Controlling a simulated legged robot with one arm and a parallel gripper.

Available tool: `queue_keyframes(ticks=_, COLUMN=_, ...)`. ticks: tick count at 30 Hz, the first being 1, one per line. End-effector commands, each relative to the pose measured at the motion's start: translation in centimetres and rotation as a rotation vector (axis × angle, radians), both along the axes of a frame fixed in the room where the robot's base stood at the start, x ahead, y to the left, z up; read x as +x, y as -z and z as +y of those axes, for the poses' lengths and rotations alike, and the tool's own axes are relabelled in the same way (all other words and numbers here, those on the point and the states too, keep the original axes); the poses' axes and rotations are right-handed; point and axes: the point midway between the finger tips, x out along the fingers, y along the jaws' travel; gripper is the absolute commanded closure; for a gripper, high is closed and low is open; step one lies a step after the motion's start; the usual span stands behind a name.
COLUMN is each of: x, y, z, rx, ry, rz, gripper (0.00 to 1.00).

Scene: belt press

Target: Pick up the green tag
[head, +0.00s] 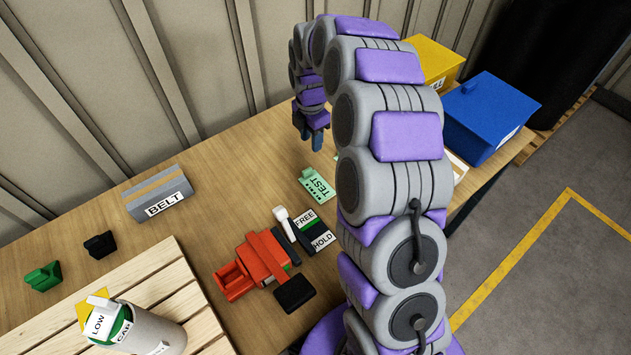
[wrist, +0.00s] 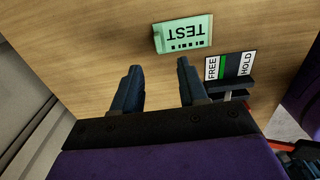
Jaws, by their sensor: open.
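The green tag (head: 317,185) lies on the wooden table and bears the word TEST. It also shows in the wrist view (wrist: 184,34), ahead of the fingertips, with a small raised green part at its left end. My gripper (head: 311,138) hangs above the table, beyond the tag in the head view. In the wrist view my gripper (wrist: 159,70) has its two dark blue fingers apart, with only bare table between them. The tag is apart from both fingers, nearer the right one. My arm hides part of the table to the right of the tag in the head view.
A FREE/HOLD panel (head: 313,230) with a white lever (head: 284,221) and a red device (head: 258,262) stand near the tag. A grey BELT block (head: 160,195) is at left. Blue (head: 488,115) and yellow (head: 433,60) boxes stand at right. Bare table lies left of the tag.

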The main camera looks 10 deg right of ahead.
Motion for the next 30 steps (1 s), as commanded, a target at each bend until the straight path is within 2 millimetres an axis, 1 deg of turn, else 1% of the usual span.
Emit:
queue_keyframes(ticks=1, x=0.0, y=1.3, z=0.2, rx=-0.001, ry=-0.001, rz=0.003, gripper=0.57)
queue_keyframes(ticks=6, x=0.0, y=4.6, z=0.5, rx=-0.004, ry=0.0, rz=0.0, gripper=0.57)
queue_keyframes(ticks=10, x=0.0, y=6.9, z=0.4, rx=-0.003, ry=0.0, rz=-0.001, gripper=0.57)
queue_keyframes(ticks=12, x=0.0, y=7.8, z=0.3, rx=-0.001, ry=0.0, rz=0.001, gripper=0.57)
queue_keyframes(ticks=17, x=0.0, y=8.6, z=0.1, rx=0.002, ry=0.0, rz=-0.001, gripper=0.57)
queue_keyframes(ticks=19, x=0.0, y=9.2, z=0.1, rx=0.002, ry=0.0, rz=-0.001, gripper=0.57)
queue_keyframes(ticks=24, x=0.1, y=11.7, z=0.7, rx=-0.003, ry=-0.001, rz=-0.001, gripper=0.57)
queue_keyframes(ticks=27, x=0.0, y=12.9, z=0.8, rx=-0.002, ry=0.0, rz=-0.001, gripper=0.57)
queue_keyframes(ticks=30, x=0.0, y=13.3, z=0.9, rx=-0.002, ry=0.0, rz=-0.002, gripper=0.57)
